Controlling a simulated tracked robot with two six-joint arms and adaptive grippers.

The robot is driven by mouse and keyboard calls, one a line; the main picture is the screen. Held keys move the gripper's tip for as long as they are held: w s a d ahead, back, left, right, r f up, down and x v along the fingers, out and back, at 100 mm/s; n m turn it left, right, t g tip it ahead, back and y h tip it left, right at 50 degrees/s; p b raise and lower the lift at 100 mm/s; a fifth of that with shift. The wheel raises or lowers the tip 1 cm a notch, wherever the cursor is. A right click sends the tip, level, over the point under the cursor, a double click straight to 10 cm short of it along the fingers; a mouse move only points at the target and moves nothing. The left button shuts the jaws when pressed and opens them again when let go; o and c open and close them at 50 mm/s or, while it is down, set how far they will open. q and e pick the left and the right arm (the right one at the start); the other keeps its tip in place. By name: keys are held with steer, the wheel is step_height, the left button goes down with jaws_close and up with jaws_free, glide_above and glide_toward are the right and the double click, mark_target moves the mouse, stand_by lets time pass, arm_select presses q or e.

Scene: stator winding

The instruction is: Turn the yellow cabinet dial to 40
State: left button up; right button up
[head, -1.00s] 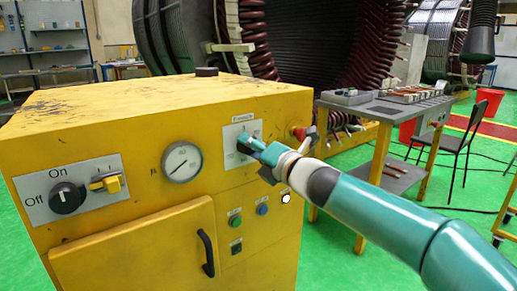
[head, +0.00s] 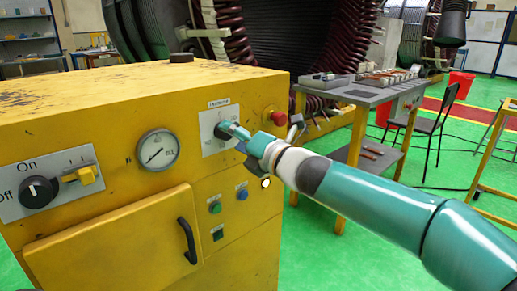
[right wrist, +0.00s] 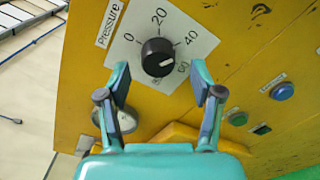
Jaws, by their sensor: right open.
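The pressure dial is a black round knob (right wrist: 158,57) on a white plate marked 0, 20, 40 and 60, on the yellow cabinet (head: 110,100). A small light mark shows on the knob, but I cannot tell for sure which number it points to. In the head view the dial plate (head: 213,127) is partly hidden by my right gripper (head: 232,133). The right gripper is open in the right wrist view (right wrist: 160,78), with one finger on each side below the knob and a gap to it. My left gripper is not in view.
A round gauge (head: 157,150) and a black On/Off switch (head: 39,191) are left of the dial. A red button (head: 278,117) is to its right. Green (head: 215,208) and blue (head: 242,194) buttons lie below. A grey table (head: 372,92) stands behind right.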

steer(key=v, duration=0.9)
steer(key=shift+f, duration=0.1)
